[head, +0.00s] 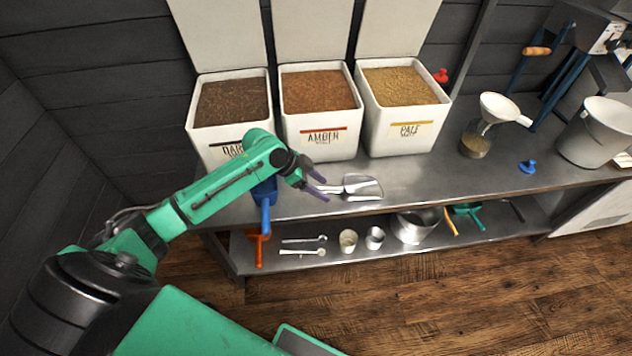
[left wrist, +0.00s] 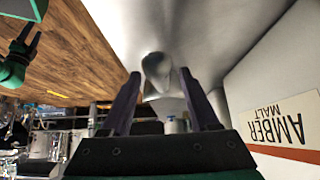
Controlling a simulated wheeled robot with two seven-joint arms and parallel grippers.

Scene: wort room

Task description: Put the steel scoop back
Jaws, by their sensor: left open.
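The steel scoop (head: 363,186) lies on the steel bench in front of the amber and pale malt bins, its clear-looking bowl to the right and its handle to the left. My left gripper (head: 320,188) is open at the handle end, low over the bench. In the left wrist view the rounded grey handle end of the scoop (left wrist: 157,68) shows between and beyond the two open fingers (left wrist: 160,95); I cannot tell whether they touch it. A green and dark part of mine, perhaps the right gripper, is cut off at the upper left there.
Open bins of dark (head: 233,103), amber (head: 320,104) and pale malt (head: 402,105) stand behind. A blue scoop (head: 264,193) hangs at the bench's front edge, left of the gripper. A funnel jar (head: 476,140) and grey bucket (head: 597,133) stand right. The lower shelf holds cups, spoons and a pot (head: 415,226).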

